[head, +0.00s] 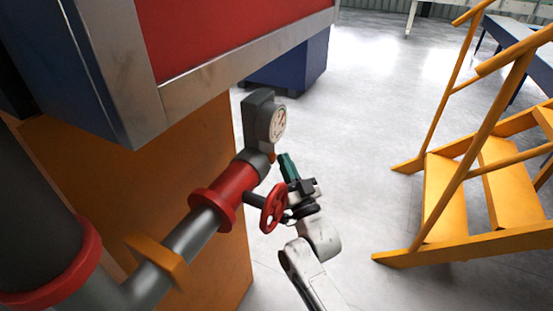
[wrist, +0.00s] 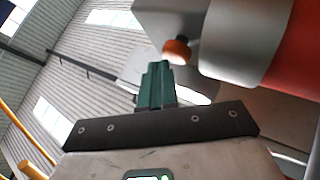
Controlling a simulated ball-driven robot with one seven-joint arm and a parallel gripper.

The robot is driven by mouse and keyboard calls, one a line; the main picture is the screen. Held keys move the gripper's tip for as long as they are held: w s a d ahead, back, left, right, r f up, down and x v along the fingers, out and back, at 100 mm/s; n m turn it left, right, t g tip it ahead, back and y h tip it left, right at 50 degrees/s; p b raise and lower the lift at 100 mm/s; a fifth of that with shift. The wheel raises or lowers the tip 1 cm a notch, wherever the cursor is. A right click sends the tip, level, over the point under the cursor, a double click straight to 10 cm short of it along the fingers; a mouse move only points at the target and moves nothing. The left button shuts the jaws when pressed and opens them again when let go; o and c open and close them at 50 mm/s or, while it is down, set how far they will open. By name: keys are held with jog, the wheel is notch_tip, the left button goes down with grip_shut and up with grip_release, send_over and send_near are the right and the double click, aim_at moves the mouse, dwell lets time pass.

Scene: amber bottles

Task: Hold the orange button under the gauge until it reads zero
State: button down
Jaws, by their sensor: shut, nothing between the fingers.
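The gauge (head: 277,123) stands on top of the pipe in the head view, its white face turned to the right. Its needle is too small to read. The orange button (wrist: 177,51) sticks out from the grey fitting under the gauge in the wrist view. It also shows as a small orange-red spot (head: 271,158) in the head view. My gripper (head: 283,158) has its green fingers shut and empty, pointing up toward the button. In the wrist view the fingertips (wrist: 158,66) are just left of and below the button; I cannot tell whether they touch it.
A red handwheel (head: 273,207) sits on the red valve body (head: 229,184), close beside my wrist. An orange panel (head: 130,175) and a red and blue cabinet (head: 215,35) are at the left. Yellow steps (head: 445,200) stand at the right, with clear floor between.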

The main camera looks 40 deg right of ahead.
jog(key=shift+w+a+y, duration=0.2)
jog(key=shift+a+y, duration=0.2)
jog(key=shift+a, duration=0.3)
jog(key=shift+s+a, duration=0.1)
jog(key=shift+s, duration=0.8)
jog(key=s, duration=0.1)
jog(key=s+d+b, duration=0.1)
jog(key=s, duration=0.1)
jog(key=s+d, duration=0.1)
jog(key=shift+s, duration=0.35)
